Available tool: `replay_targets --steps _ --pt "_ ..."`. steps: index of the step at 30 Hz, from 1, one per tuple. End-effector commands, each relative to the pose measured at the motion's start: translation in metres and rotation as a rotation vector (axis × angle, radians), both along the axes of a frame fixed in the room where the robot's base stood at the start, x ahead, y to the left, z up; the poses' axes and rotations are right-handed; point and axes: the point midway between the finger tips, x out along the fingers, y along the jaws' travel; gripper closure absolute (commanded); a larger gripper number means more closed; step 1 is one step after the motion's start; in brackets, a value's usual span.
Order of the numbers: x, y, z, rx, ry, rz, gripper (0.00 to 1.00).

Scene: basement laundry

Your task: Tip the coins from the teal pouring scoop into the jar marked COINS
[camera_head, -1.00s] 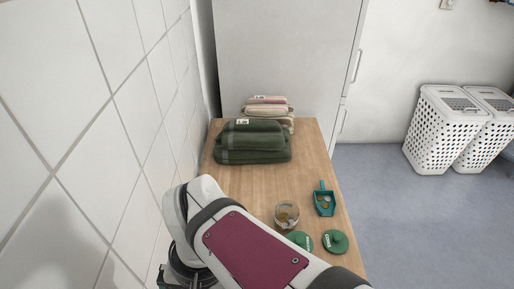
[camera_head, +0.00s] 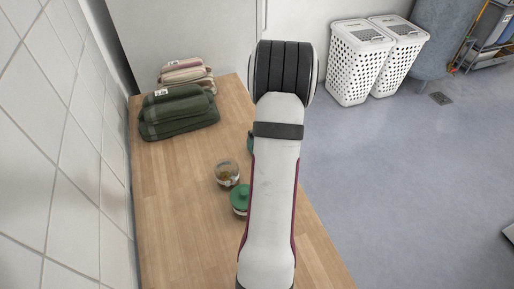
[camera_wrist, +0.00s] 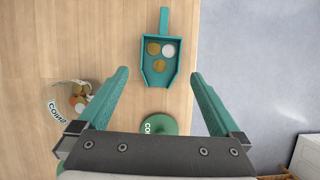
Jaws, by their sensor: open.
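The teal pouring scoop (camera_wrist: 147,65) lies on the wooden table in the wrist view, handle pointing up the picture.
A green lid (camera_wrist: 158,125) lies below the scoop, partly covered by my gripper. A green-lidded jar (camera_head: 240,200) stands near the open jar. Folded green towels (camera_head: 178,111) and striped ones (camera_head: 187,72) sit at the table's back. The table edge lies right of the scoop.

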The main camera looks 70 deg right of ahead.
Motion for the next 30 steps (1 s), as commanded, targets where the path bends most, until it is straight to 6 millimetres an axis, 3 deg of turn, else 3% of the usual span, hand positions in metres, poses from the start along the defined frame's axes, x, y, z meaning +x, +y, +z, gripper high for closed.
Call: replay_targets --steps 12,20,30 --pt "0.021 -0.024 -0.060 0.001 0.000 0.001 0.00" --pt "0.022 -0.025 -0.064 0.000 0.000 0.002 0.02" --pt "0.022 -0.025 -0.063 0.000 0.000 0.002 0.63"
